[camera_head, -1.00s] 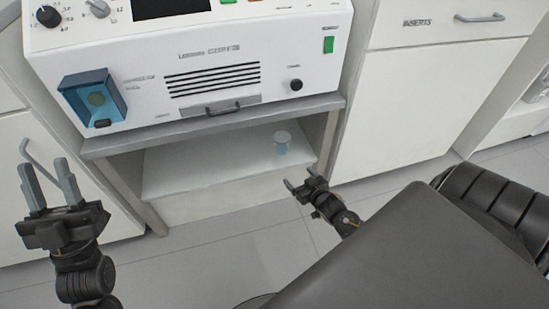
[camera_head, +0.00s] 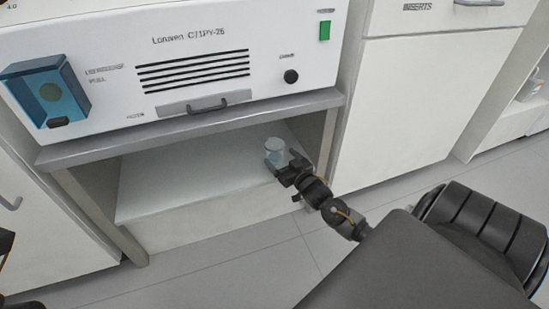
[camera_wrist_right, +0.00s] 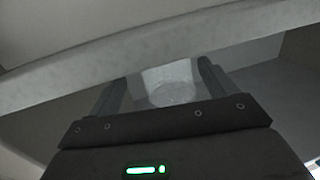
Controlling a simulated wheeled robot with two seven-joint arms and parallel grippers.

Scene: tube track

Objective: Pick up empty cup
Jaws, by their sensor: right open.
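A small translucent pale-blue cup (camera_head: 275,149) stands on the white lower shelf (camera_head: 170,185) beneath the machine. My right gripper (camera_head: 279,163) is open at the cup, its fingers on the near side and reaching around it in the head view. In the right wrist view the cup (camera_wrist_right: 170,84) sits between the two open fingers (camera_wrist_right: 160,85), with its lower part hidden by the gripper body. I cannot tell whether the fingers touch it. Of my left arm only a dark sliver shows at the left edge of the head view; its gripper is out of sight.
The grey tabletop edge (camera_head: 200,127) overhangs the shelf, close above my right gripper; it also crosses the right wrist view (camera_wrist_right: 120,68). The white machine (camera_head: 215,60) with a blue compartment (camera_head: 47,92) stands on top. A white cabinet (camera_head: 405,110) is at right.

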